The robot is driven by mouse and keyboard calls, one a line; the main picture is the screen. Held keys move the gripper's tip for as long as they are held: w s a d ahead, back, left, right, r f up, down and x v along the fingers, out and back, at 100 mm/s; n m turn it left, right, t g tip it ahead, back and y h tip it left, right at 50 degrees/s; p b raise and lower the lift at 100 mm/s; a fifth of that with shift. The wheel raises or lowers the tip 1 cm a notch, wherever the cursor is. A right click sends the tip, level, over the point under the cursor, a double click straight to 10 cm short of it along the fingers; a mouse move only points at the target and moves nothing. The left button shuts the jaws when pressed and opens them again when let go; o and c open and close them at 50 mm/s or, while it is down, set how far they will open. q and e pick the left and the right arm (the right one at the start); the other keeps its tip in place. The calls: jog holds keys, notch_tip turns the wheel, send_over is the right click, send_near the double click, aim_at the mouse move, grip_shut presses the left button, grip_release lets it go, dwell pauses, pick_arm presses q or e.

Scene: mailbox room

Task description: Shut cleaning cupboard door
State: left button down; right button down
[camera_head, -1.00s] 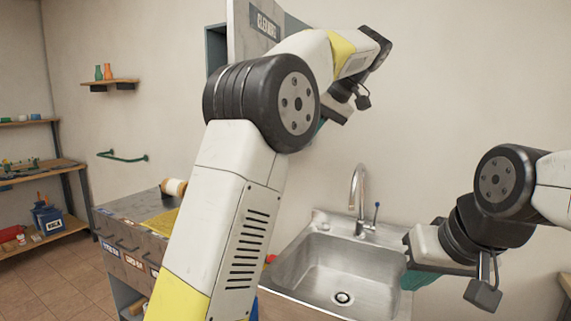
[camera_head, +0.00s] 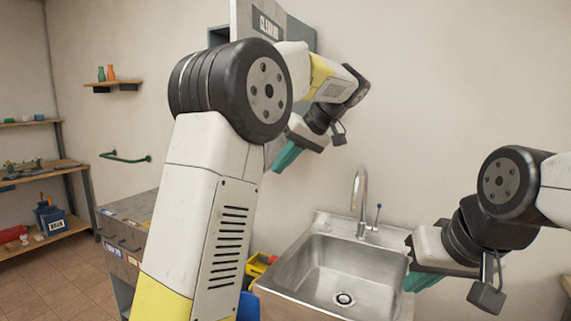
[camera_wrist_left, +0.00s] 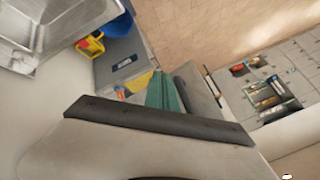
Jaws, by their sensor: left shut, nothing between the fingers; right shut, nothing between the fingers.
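The cleaning cupboard hangs on the back wall at the top of the head view. Its grey door (camera_head: 243,20) carries a dark label and stands open, out from the blue-grey cupboard body (camera_head: 301,36). My left arm hides much of the lower door. My left gripper (camera_head: 284,158) has teal fingers, shut and empty, pointing down-left beside the door's lower part. Whether they touch it I cannot tell. In the left wrist view the fingers (camera_wrist_left: 165,92) are together, close to a grey panel (camera_wrist_left: 196,88). My right gripper (camera_head: 420,281) is shut and empty over the sink's right side.
A steel sink (camera_head: 340,270) with a tap (camera_head: 360,195) stands below the cupboard. A grey drawer cabinet (camera_head: 125,225) is at left, partly behind my left arm. Wooden shelves (camera_head: 40,175) stand far left. The wall at right is bare.

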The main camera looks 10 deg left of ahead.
pick_arm(q)
jog(key=shift+s+a+r, duration=0.1)
jog(key=shift+s+a, duration=0.15)
jog(key=shift+a, duration=0.3)
